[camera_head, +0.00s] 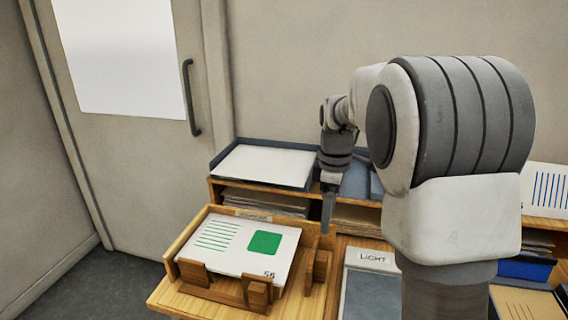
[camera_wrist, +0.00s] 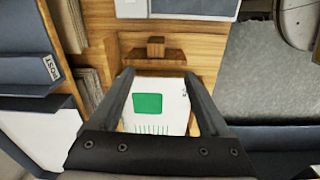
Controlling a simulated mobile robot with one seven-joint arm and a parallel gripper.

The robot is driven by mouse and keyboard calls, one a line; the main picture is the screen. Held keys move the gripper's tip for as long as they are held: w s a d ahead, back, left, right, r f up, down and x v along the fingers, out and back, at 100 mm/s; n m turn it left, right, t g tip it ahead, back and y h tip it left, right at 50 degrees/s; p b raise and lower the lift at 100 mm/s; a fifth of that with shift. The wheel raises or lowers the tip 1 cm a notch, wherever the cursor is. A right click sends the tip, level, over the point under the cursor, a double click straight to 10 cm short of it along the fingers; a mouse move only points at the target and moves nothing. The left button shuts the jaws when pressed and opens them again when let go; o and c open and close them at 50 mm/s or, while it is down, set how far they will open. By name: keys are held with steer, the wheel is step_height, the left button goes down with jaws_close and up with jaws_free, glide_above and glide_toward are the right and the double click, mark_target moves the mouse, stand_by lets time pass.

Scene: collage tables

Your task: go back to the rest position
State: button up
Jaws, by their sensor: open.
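My gripper (camera_head: 328,205) hangs pointing down just right of a wooden holder on the table, in the head view. In the wrist view my gripper (camera_wrist: 155,82) has its two fingers spread apart, with nothing held between them. A white card with a green square and green lines (camera_head: 238,248) lies in the wooden holder (camera_head: 190,273). In the wrist view the card (camera_wrist: 172,90) shows beyond and between the fingers. Whether a fingertip touches the holder cannot be told. My arm hides part of the table and shelf on the right.
A blue tray with white paper (camera_head: 268,166) stands on the wooden shelf behind. A grey panel labelled LIGHT (camera_head: 370,290) lies right of the holder. A card with blue lines (camera_head: 548,190) and a blue bin (camera_head: 525,270) are at the right. A door (camera_head: 130,150) stands at the left.

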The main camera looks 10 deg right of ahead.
steer(key=s+a+r+m+t+p, duration=0.2)
steer(key=s+r+m+p, duration=0.3)
steer(key=s+r, duration=0.65)
steer(key=s+a+r+m+t+p, duration=0.1)
steer(key=s+r+m+p, duration=0.1)
steer(key=s, duration=0.5)
steer(key=s+a+r+m+t+p, duration=0.1)
steer(key=s+r+m+t+p, duration=0.1)
steer(key=s+m, duration=0.3)
steer(key=shift+s+r+m+p, duration=0.25)
steer(key=shift+s+m+p, duration=0.1)
steer(key=shift+s, duration=0.55)
